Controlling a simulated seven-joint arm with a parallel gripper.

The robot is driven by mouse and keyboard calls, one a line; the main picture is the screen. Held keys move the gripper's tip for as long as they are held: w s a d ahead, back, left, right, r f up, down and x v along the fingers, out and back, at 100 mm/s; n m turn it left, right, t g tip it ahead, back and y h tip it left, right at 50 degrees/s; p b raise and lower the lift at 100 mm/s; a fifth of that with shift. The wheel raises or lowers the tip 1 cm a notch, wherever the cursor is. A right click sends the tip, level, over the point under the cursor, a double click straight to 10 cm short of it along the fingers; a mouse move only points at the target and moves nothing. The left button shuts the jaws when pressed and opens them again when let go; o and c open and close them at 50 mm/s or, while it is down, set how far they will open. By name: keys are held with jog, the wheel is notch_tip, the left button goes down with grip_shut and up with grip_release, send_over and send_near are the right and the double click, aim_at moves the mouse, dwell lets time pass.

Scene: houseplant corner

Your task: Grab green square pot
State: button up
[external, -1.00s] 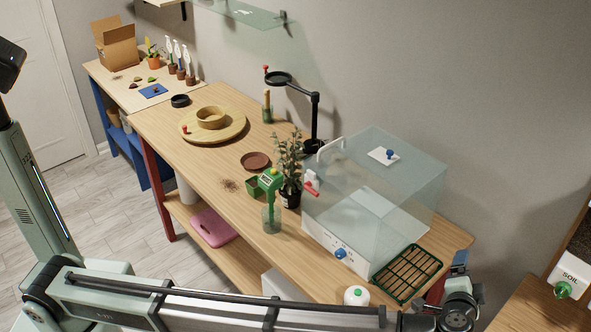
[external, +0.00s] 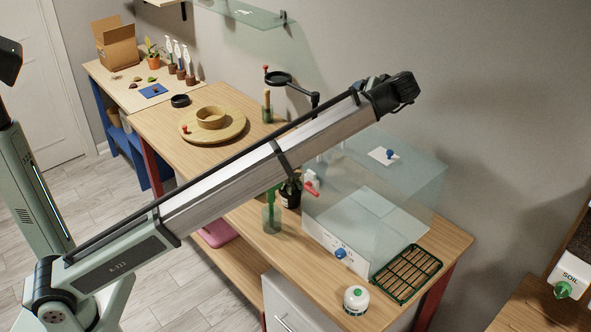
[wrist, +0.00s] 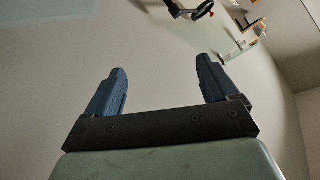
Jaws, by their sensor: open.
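My gripper (wrist: 160,66) is open in the wrist view, with two blue fingers apart and only bare wall between them. In the external view the arm's end is raised over the clear box, and the fingers are mostly hidden behind it. The green square pot cannot be seen now; my arm covers the part of the wooden workbench (external: 258,245) where it stood, left of the potted plant (external: 290,194). The pot does not show in the wrist view.
A spray bottle (external: 271,218) stands just below my arm. A wooden turntable (external: 232,133) lies farther back.

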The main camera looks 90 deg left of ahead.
jog(key=s+a+f+n+h, duration=0.2)
jog(key=s+a+f, duration=0.2)
jog(key=s, duration=0.5)
jog(key=s+a+f+n+h, duration=0.2)
jog(key=s+a+f+n, duration=0.15)
jog(key=s, duration=0.45)
jog(key=s+d+f+n+t+h, duration=0.2)
jog(key=s+d+f+n+h, duration=0.15)
jog(key=s+f, duration=0.5)
jog(key=s+d+f+n+t+h, duration=0.2)
jog(key=s+d+f+h, duration=0.15)
jog(key=s+f, duration=0.5)
jog(key=f, duration=0.2)
jog(key=s+f, duration=0.1)
jog(key=f, duration=0.3)
jog(key=shift+s+d+f, duration=0.3)
jog(key=shift+d+f, duration=0.05)
jog(key=shift+d, duration=0.05)
jog(key=shift+a+f, duration=0.15)
jog(key=shift+f, duration=2.65)
jog(key=shift+c, duration=0.4)
jog(key=c, duration=1)
